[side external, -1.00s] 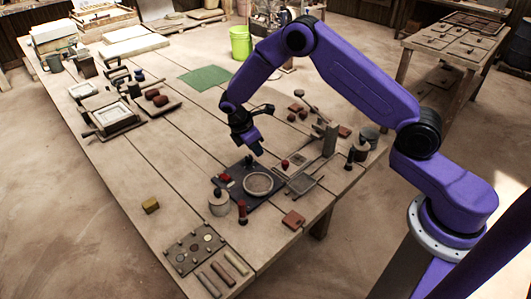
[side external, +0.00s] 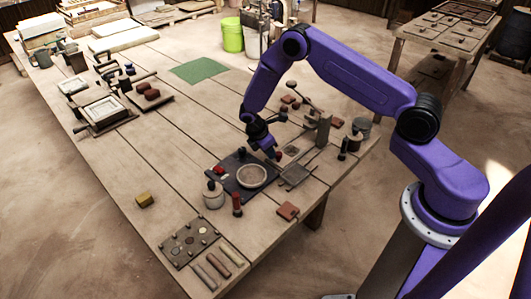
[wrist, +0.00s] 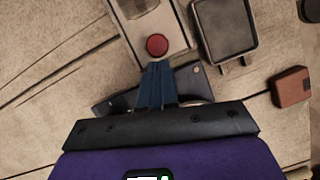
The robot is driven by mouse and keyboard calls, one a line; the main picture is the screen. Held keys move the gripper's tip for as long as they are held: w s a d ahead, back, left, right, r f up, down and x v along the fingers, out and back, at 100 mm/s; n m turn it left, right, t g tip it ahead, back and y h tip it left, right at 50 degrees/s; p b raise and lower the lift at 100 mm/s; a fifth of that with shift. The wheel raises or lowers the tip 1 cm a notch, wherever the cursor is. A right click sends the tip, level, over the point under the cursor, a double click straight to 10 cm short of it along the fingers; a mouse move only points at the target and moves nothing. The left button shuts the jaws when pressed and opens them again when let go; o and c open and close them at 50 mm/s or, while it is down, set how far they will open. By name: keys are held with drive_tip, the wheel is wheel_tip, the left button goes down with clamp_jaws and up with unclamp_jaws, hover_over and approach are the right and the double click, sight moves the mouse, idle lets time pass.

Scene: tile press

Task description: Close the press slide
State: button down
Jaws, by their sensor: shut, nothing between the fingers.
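The press slide (wrist: 124,16) is a pale plate with a grey recess at the top of the wrist view. Its round red knob (wrist: 157,45) sits at the near end. My gripper (wrist: 157,66) is shut and empty, its blue fingertips right at the knob's near side; I cannot tell if they touch it.
A grey shallow tray (side external: 296,175) lies close beside the slide. A dark board (side external: 227,167) with a round dish (side external: 251,176) is to the left of my gripper. A reddish tile (side external: 288,211) lies near the table edge. The table's middle is mostly clear.

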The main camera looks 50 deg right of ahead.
hover_over(292, 147)
drive_tip(key=shift+d, duration=0.1)
idle(0.5)
